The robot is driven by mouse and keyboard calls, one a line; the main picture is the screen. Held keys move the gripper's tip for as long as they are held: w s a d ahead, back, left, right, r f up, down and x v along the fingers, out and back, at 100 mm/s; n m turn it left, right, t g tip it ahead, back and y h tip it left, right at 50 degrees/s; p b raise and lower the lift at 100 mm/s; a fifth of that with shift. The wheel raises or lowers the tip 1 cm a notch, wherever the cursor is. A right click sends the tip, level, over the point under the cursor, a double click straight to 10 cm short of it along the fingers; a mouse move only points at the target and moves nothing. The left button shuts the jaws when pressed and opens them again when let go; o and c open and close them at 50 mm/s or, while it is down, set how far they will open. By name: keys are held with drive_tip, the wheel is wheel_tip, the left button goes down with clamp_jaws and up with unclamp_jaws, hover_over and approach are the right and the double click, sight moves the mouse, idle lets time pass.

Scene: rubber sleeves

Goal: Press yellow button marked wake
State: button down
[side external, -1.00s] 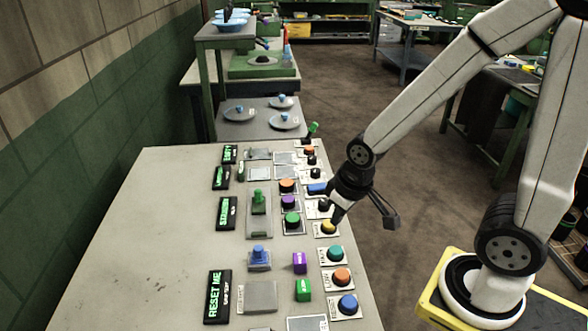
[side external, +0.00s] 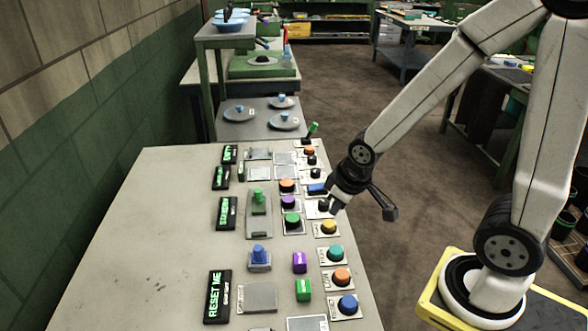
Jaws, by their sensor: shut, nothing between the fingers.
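The yellow button (side external: 328,227) is a round cap on a light label plate in the right-hand column of the grey table, between a black button (side external: 323,206) behind it and a teal button (side external: 336,252) in front. The print on its plate is too small to read. My gripper (side external: 334,211) is shut and empty. Its tips are just behind and slightly right of the yellow button in the picture, apart from the cap, which shows in full. The tips overlap the black button's plate.
Orange (side external: 341,276) and blue (side external: 347,304) buttons stand nearer the camera. Purple (side external: 288,201) and green (side external: 291,219) buttons stand close on the left. The table's left front is clear.

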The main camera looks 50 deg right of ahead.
sight(333, 223)
drive_tip(key=w+d+f+n+t+y, duration=0.2)
drive_tip(key=w+d+n+t+y, duration=0.2)
drive_tip(key=d+n, duration=0.4)
drive_tip(key=shift+w+d+n+t+y, duration=0.15)
drive_tip(key=shift+w+n+t+y, duration=0.4)
drive_tip(key=shift+n, duration=2.05)
drive_tip(key=shift+w+g, duration=0.15)
drive_tip(key=shift+g, duration=0.1)
drive_tip(key=shift+f, duration=0.15)
drive_tip(key=shift+f, duration=4.25)
drive_tip(key=shift+f, duration=0.85)
drive_tip(key=shift+r, duration=0.85)
